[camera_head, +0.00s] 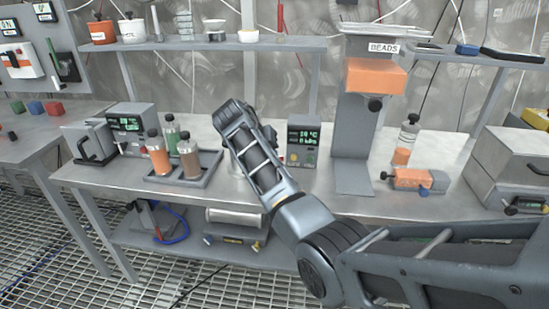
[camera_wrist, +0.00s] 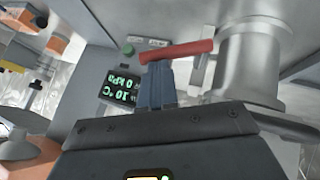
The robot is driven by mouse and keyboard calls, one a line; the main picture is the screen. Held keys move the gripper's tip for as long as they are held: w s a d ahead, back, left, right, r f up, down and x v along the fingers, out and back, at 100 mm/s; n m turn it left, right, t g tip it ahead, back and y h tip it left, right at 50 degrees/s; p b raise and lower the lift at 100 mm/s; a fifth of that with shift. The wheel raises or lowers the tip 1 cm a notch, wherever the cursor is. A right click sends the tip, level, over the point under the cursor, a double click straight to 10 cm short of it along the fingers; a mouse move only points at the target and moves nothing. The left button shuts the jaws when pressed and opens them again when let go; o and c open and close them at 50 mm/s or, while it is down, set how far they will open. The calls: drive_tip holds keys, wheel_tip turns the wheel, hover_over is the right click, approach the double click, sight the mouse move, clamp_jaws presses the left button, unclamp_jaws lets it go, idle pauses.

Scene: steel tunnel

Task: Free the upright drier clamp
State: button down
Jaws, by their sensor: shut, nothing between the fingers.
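In the wrist view a red lever bar (camera_wrist: 180,49), apparently the clamp's handle, lies nearly level beside a silver flanged cylinder (camera_wrist: 248,60), apparently the drier. A pale bracket (camera_wrist: 200,72) stands between the lever and the cylinder. My gripper (camera_wrist: 157,72) is shut and empty, its blue-grey fingertips just below the lever's left half. I cannot tell whether they touch it. In the head view my forearm and wrist hide the clamp and most of the drier, and the fingers do not show.
A display box (camera_head: 303,141) reading 10 °C and 0 kPa stands close by; it also shows in the wrist view (camera_wrist: 120,88). A bottle tray (camera_head: 178,181) lies left. The bench front has bare patches.

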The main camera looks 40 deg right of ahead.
drive_tip(key=shift+s+d+f+t+y+p, duration=0.4)
drive_tip(key=shift+s+d+f+t, duration=0.05)
drive_tip(key=shift+s+t, duration=0.1)
idle(0.4)
drive_tip(key=r+p, duration=0.1)
drive_tip(key=r, duration=0.1)
drive_tip(key=r+p, duration=0.2)
drive_tip(key=shift+w+d, duration=0.15)
drive_tip(key=shift+w, duration=0.25)
drive_tip(key=b+v, duration=0.1)
drive_tip(key=v, duration=0.9)
drive_tip(key=shift+s+d, duration=0.2)
